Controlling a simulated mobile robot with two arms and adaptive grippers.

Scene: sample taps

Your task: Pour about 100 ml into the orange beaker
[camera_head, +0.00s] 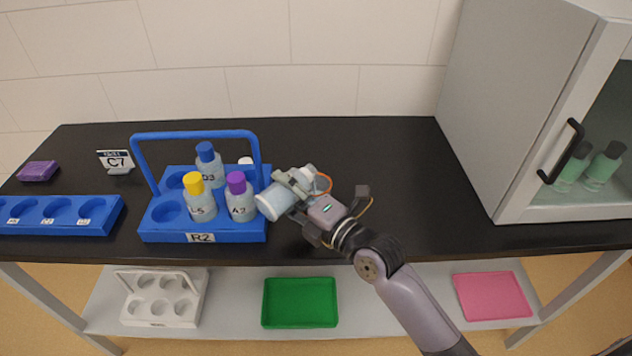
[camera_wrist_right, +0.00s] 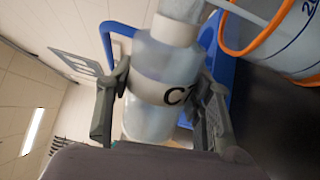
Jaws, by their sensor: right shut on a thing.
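My right gripper (camera_head: 292,190) is shut on a pale, translucent bottle (camera_head: 274,202) just right of the blue rack. The bottle is tilted, its base to the lower left and its neck to the upper right. In the wrist view the bottle (camera_wrist_right: 152,75) sits between both fingers, with a label starting with C. The orange beaker shows as an orange curve (camera_head: 324,178) by the neck, mostly hidden by the gripper. In the wrist view the clear, graduated beaker (camera_wrist_right: 295,45) is close beside the neck. I cannot see whether liquid flows. My left gripper is not in view.
The blue rack (camera_head: 200,237) marked R2, with a tall handle, holds bottles with yellow, blue and purple caps. A C7 sign (camera_head: 115,160), a blue holder (camera_head: 60,226) and a purple block (camera_head: 38,171) are left. A cabinet (camera_head: 500,110) stands right. The counter's middle back is clear.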

